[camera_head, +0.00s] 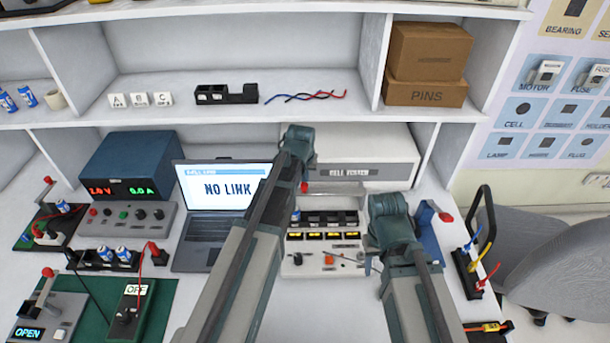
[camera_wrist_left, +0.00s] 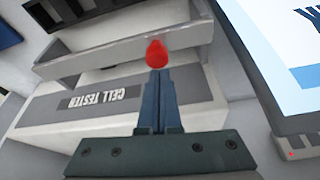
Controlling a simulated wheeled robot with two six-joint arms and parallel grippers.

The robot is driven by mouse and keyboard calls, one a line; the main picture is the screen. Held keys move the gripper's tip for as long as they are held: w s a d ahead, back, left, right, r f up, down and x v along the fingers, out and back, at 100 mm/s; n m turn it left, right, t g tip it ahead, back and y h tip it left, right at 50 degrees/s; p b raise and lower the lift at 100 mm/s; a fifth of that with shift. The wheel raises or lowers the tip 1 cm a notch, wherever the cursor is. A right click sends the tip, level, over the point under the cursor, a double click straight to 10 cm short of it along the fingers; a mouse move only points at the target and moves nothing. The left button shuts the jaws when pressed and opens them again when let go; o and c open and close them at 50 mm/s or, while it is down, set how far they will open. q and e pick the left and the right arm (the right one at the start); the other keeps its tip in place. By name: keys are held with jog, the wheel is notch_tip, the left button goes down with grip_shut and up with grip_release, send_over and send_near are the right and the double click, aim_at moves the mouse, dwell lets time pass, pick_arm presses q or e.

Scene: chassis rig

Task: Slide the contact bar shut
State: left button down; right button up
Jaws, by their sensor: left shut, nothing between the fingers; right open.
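A grey bar with a raised lip (camera_wrist_left: 130,50) runs across the cell tester, and a red knob (camera_wrist_left: 156,56) shows at its edge in the left wrist view. The knob also shows in the head view (camera_head: 304,187), with the bar (camera_head: 336,189) to its right. I take this to be the contact bar. My left gripper (camera_wrist_left: 160,76) is shut and empty, its fingertips right at the knob; I cannot tell whether they touch. In the head view my left arm hides its fingers.
The cell tester (camera_head: 370,172) stands at the back, with a slot panel (camera_head: 322,262) in front. A laptop (camera_head: 215,205) reading NO LINK is on the left. A blue stand with a red-knobbed lever (camera_head: 445,217) is right of my right gripper. Shelves rise behind the bench.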

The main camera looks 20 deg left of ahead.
aim_at(306, 189)
pick_arm(q)
jog(key=s+d, duration=0.1)
jog(key=s, duration=0.5)
jog(key=shift+s+d, duration=0.15)
jog(key=shift+d, duration=0.25)
jog(key=shift+w, duration=0.6)
jog(key=w, duration=0.2)
jog(key=w+r+p, duration=0.1)
jog(key=shift+a, duration=0.25)
jog(key=p+v, duration=0.8)
jog(key=v, duration=0.1)
jog(key=shift+s+p, duration=0.15)
jog(key=shift+p, duration=0.15)
